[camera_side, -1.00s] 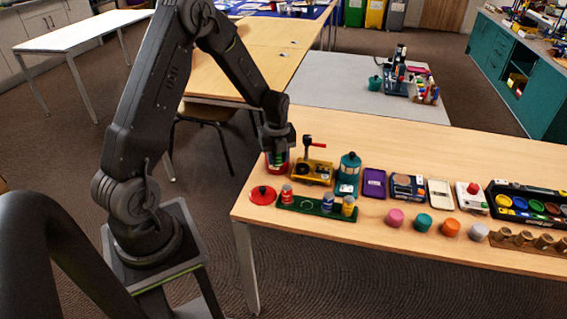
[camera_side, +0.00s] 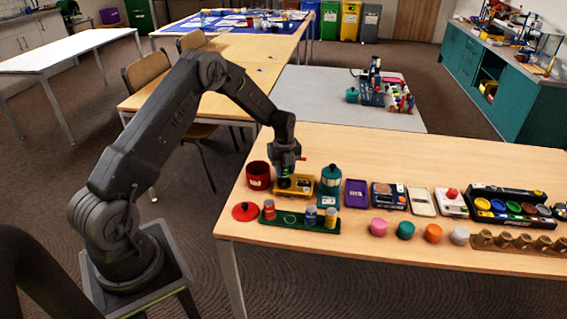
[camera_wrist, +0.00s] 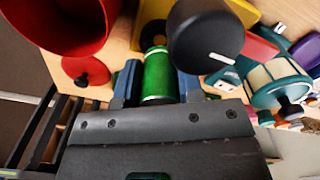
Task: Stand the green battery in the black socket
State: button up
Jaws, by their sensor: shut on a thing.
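My gripper (camera_wrist: 158,88) is shut on the green battery (camera_wrist: 158,74), held upright between its two blue fingers. In the side view my gripper (camera_side: 285,168) and the green battery (camera_side: 284,183) are right of the red pot (camera_side: 258,184), in front of or over the yellow stand (camera_side: 304,190). The red pot is open and also shows in the wrist view (camera_wrist: 62,22). A green rack (camera_side: 275,219) holds red, blue and yellow cylinders, with a pale ring between red and blue.
A large black rounded part (camera_wrist: 205,40) with a white mark is close beside the battery. A red lid (camera_side: 245,211) lies left of the rack. A teal lantern (camera_side: 330,186) stands right of the yellow stand.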

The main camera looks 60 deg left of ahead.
jog(key=shift+f, duration=1.05)
jog(key=shift+f, duration=0.5)
dwell(0.5)
jog(key=o, duration=0.7)
jog(key=shift+r, duration=5.5)
notch_tip(320, 180, up, 6)
send_over(284, 176)
jog(key=w+a, duration=0.1)
jog(key=shift+a, duration=0.15)
